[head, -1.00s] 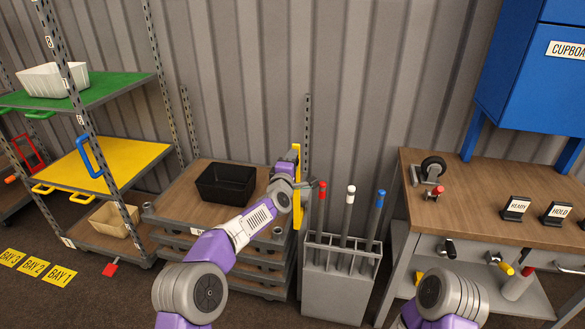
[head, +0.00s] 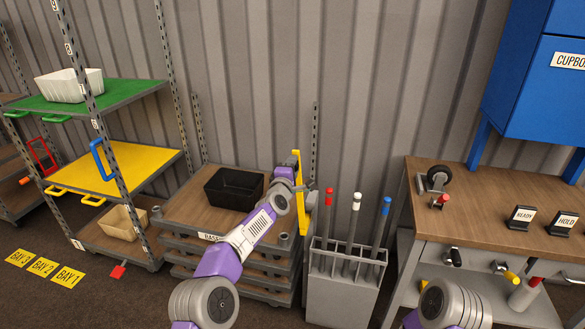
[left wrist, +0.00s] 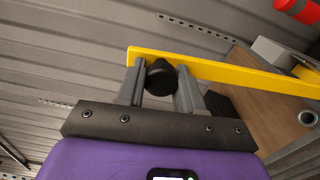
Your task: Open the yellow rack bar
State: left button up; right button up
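The yellow rack bar (head: 297,165) stands upright at the right end of the low rack with wooden decks. It crosses the top of the left wrist view (left wrist: 235,75) as a long flat yellow strip. A black knob (left wrist: 160,76) sits at the bar, between my left fingers. My left gripper (head: 301,187) is at the bar; in the left wrist view its fingers (left wrist: 160,83) flank the knob with almost no gap and look shut on it. The knob is hidden in the head view. My right gripper is out of view; only part of my right arm shows.
A black bin (head: 234,187) stands on the low rack's top deck. A grey holder (head: 343,285) with red-, white- and blue-topped rods stands just right of the bar. A workbench (head: 485,215) is farther right, shelves with yellow (head: 130,160) and green decks are left.

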pick_arm(q)
jog(key=o, duration=0.4)
jog(key=shift+b+v, duration=0.75)
jog(key=shift+v, duration=3.05)
